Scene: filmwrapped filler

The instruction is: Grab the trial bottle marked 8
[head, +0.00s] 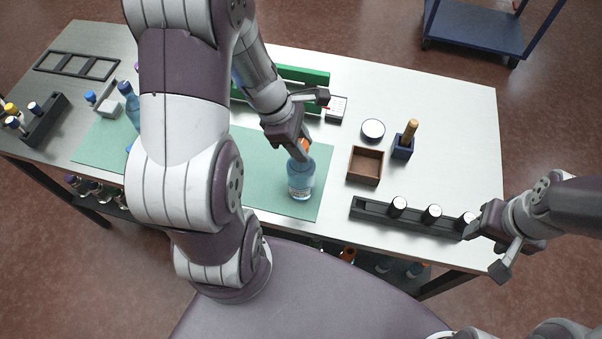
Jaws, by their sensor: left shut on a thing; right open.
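A clear blue bottle (301,183) with an orange cap stands upright near the right end of the green mat (270,195). My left gripper (303,147) comes down from above and is shut on this bottle at its cap. No number on it is readable from here. Another blue bottle (132,108) with a dark blue cap stands at the left, partly hidden by my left arm. My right gripper (487,246) is open and empty at the table's right front edge, beside the right end of a black rack (377,213).
The black rack holds white vials with black tops. Behind it are a brown open box (365,166), a round white-topped dish (373,129) and a dark blue holder (402,148). Racks with capped vials (42,118) stand far left. The table's back right (450,110) is clear.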

